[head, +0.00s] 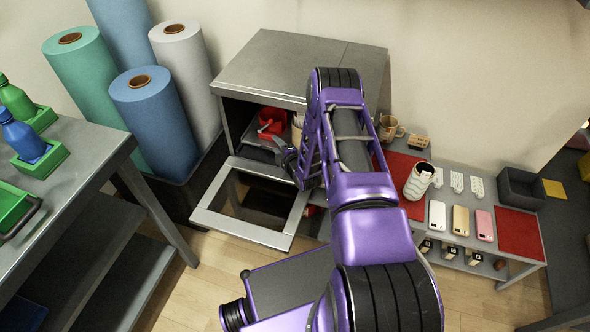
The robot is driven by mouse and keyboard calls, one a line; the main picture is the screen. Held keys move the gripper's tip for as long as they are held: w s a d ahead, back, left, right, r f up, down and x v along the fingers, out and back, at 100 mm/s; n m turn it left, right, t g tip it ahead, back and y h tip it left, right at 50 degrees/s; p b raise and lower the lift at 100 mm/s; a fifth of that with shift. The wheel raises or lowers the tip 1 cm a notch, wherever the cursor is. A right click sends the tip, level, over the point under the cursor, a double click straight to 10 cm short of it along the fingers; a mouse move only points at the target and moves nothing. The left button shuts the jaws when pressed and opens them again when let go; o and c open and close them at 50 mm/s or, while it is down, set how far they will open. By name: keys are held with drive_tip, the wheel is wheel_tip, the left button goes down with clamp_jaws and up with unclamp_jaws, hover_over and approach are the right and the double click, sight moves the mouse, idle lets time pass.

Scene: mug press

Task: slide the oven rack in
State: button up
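The oven (290,65) is a grey metal box against the wall, with its framed door (245,234) folded down and open. Inside the opening is a grey rack (251,138). A red mug (272,122) stands on the rack, and a pale mug (297,128) is beside it, partly hidden by my arm. My gripper (283,150) is at the oven's mouth, near the front of the rack and above the open door. Its fingers are small and dark here, so I cannot tell whether they are open or touch the rack. My purple arm hides the oven's right side.
Right of the oven, a low bench holds a patterned mug (389,129), a white tumbler (419,181), phones (461,221), red mats (520,232) and a dark bin (520,188). Large rolls (155,115) stand left of the oven. A grey table (75,180) is at the left.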

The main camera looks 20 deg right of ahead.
drive_tip(key=f+p+v, duration=0.1)
drive_tip(key=p+v, duration=0.1)
drive_tip(key=v, duration=0.7)
drive_tip(key=s+f+p+v, duration=0.1)
drive_tip(key=f+p+v, duration=0.1)
drive_tip(key=v, duration=0.7)
drive_tip(key=shift+a+f+p, duration=0.2)
drive_tip(key=shift+f+p, duration=0.1)
drive_tip(key=shift+p, duration=0.45)
idle(0.9)
